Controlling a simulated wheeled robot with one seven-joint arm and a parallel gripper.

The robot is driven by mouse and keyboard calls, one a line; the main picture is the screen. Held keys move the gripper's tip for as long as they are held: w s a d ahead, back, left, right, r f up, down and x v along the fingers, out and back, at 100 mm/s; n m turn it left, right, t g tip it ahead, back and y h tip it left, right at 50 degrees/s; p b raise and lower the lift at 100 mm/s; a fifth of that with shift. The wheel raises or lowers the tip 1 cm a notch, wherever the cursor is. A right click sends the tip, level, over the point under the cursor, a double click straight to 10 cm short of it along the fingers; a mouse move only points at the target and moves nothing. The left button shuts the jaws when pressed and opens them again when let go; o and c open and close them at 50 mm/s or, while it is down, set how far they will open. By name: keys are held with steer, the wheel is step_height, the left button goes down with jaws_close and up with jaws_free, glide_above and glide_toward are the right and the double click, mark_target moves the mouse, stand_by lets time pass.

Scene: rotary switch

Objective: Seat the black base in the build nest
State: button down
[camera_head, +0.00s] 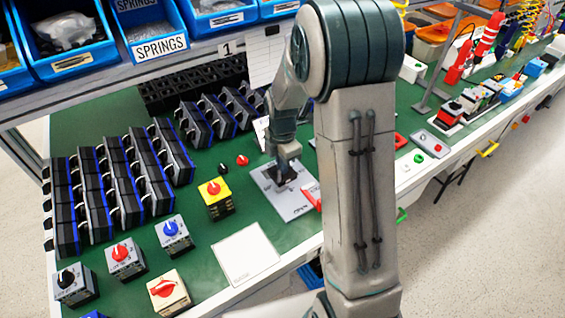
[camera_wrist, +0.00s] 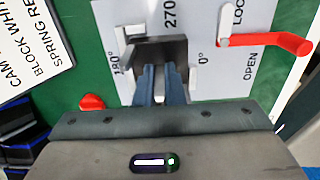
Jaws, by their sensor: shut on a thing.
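My gripper (camera_head: 284,160) points down over the build nest, a light grey plate (camera_head: 289,209) on the green bench. In the wrist view its two blue-grey fingers (camera_wrist: 161,72) are shut on the black base (camera_wrist: 172,49). The base also shows as a dark block in the head view (camera_head: 285,178), at the middle of the plate. In the wrist view it lies between the nest's pale blocks; I cannot tell if it rests fully down. The nest's red lever (camera_wrist: 270,42) points right, between the LOCK and OPEN marks. The fingers hide part of the base.
Left of the nest stand a yellow switch box with a red knob (camera_head: 215,198) and small red (camera_head: 242,160) and black knobs. Several finished switches stand at the front left. Rows of black blocks (camera_head: 120,180) fill the left bench.

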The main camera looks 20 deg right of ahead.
steer(key=c, duration=1.5)
jaws_free()
steer(key=shift+f, duration=0.1)
step_height(320, 180, up, 11)
steer(key=shift+r+p, duration=0.1)
steer(key=shift+p, duration=0.2)
steer(key=shift+s+r, duration=0.1)
steer(key=shift+r, duration=0.5)
steer(key=shift+s+r+m+t, duration=0.45)
steer(key=shift+s+r+m, duration=0.15)
steer(key=shift+s+m, duration=2.95)
steer(key=shift+s+r+m+t, duration=0.5)
steer(key=shift+s+r+m, duration=0.1)
steer(key=shift+s+m, duration=2.85)
steer(key=shift+s+r+m+t, duration=0.45)
steer(key=shift+s+r+m, duration=0.15)
steer(key=shift+s+m, duration=2.95)
steer(key=shift+w+m, duration=0.35)
steer(key=shift+w, duration=0.05)
